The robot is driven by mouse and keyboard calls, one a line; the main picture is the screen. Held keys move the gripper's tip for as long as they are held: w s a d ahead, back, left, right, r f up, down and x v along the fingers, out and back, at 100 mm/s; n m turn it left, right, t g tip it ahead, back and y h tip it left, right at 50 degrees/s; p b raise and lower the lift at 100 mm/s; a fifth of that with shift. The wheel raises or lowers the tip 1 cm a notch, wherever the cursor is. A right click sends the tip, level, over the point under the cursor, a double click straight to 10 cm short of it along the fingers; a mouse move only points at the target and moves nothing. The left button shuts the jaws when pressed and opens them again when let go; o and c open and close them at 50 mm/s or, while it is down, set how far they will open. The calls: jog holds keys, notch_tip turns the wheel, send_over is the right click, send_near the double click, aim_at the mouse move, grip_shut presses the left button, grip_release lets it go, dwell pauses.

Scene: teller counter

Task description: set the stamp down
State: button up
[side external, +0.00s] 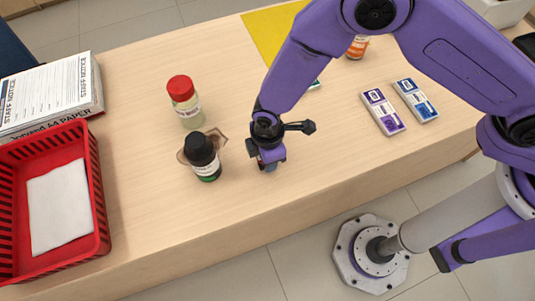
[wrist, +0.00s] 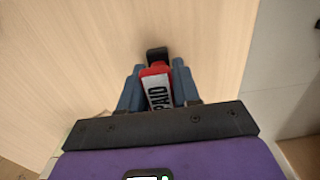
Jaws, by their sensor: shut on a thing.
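The stamp (wrist: 157,88) shows in the wrist view as a red body with a white label reading "PAID" and a black end. My gripper (wrist: 156,92) is shut on it, with one blue-grey finger on each side. In the side external view my gripper (side external: 270,165) points down over the front part of the counter (side external: 235,235), right of a dark bottle. The stamp is mostly hidden there by my gripper. I cannot tell whether its base touches the counter.
A dark bottle (side external: 203,160) stands by a brown patch (side external: 221,138), near a red-capped bottle (side external: 185,103). A red basket (side external: 95,190) holding white paper is at left. Purple (side external: 383,112) and blue (side external: 416,100) packs lie at right. Bare counter lies in front of my gripper.

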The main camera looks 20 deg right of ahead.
jog(key=o, duration=1.1)
jog(key=shift+c, duration=0.2)
notch_tip(320, 180, up, 12)
jog(key=shift+r, duration=0.15)
jog(key=s+d+r+m, duration=0.1)
jog(key=d+r, duration=0.4)
jog(key=d, duration=0.3)
jog(key=s+d+r+m, duration=0.1)
jog(key=d+r+m, duration=0.1)
jog(key=d+r, duration=0.5)
jog(key=s+d+r+m, duration=0.1)
jog(key=s+d+r, duration=0.1)
jog(key=s+d, duration=0.4)
jog(key=s+d+r+m, duration=0.1)
jog(key=s+d, duration=0.5)
jog(key=d, duration=0.8)
jog(key=shift+s+d+r, duration=0.35)
